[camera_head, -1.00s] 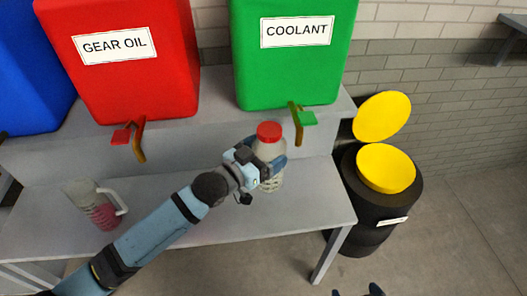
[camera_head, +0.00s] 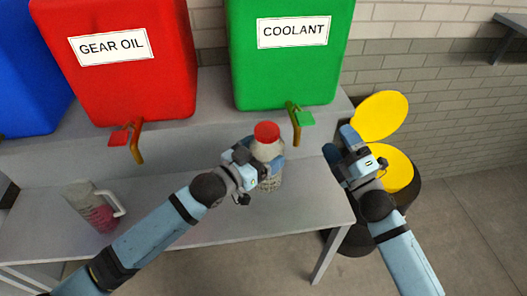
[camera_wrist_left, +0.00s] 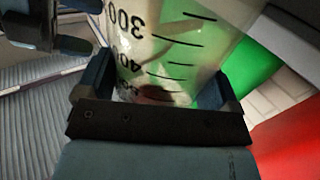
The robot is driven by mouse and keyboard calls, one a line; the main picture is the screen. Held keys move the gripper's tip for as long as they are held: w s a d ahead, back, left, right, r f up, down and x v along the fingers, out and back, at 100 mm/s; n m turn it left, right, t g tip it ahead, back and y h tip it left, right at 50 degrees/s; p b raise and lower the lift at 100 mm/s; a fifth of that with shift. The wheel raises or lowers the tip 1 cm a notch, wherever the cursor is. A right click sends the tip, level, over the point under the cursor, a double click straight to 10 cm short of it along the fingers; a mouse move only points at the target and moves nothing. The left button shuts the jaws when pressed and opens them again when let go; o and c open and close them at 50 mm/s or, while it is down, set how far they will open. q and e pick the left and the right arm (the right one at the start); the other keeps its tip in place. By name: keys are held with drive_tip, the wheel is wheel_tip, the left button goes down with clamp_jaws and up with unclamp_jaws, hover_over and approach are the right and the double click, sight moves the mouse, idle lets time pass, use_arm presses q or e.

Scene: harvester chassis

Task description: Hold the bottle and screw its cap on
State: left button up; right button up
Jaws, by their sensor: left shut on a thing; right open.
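The bottle (camera_head: 269,150) stands upright near the back of the shelf, below the green coolant tank. It is translucent, and its red cap (camera_head: 266,132) sits on its top; I cannot tell how tight it is. My left gripper (camera_head: 266,168) is shut around the bottle's body. In the left wrist view the bottle's wall (camera_wrist_left: 175,50) with black scale marks fills the space between the fingers. My right gripper (camera_head: 340,146) is open and empty, to the right of the bottle and apart from it.
A jug (camera_head: 88,203) with pink liquid stands at the left on the grey bench (camera_head: 270,223). The red gear oil tank (camera_head: 125,80) and green coolant tank (camera_head: 285,75) have taps overhanging the bench. A black bin with yellow lid (camera_head: 380,115) stands behind my right arm.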

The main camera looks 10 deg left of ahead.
drive_tip(key=w+a+r+n+g+y, duration=0.2)
drive_tip(key=a+r+n+g+y, duration=0.15)
drive_tip(key=r+n, duration=0.45)
drive_tip(key=w+a+r+n+g+y, duration=0.25)
drive_tip(key=r+n+g+y, duration=0.3)
drive_tip(key=n, duration=0.45)
drive_tip(key=s+a+n+g+h, duration=0.55)
drive_tip(key=a+n+g, duration=0.2)
drive_tip(key=n, duration=0.45)
drive_tip(key=s+a+n+g+h, duration=0.4)
drive_tip(key=a+n+g+h, duration=0.2)
drive_tip(key=a+n, duration=0.4)
drive_tip(key=w+d+n+t+h, duration=0.1)
drive_tip(key=d+n+h, duration=0.1)
drive_tip(key=h, duration=0.1)
drive_tip(key=w+d+f+n+t+h, duration=0.1)
drive_tip(key=d+n+t+h, duration=0.1)
drive_tip(key=h, duration=0.1)
drive_tip(key=w+d+n+t+h, duration=0.1)
drive_tip(key=d+n+h, duration=0.1)
drive_tip(key=h, duration=0.1)
drive_tip(key=shift+w+d+f+n+h, duration=0.15)
drive_tip(key=shift+w+f+n+h, duration=0.15)
drive_tip(key=shift+w+h, duration=0.1)
drive_tip(key=shift+w+d+t, duration=0.15)
drive_tip(key=shift+d+t, duration=0.1)
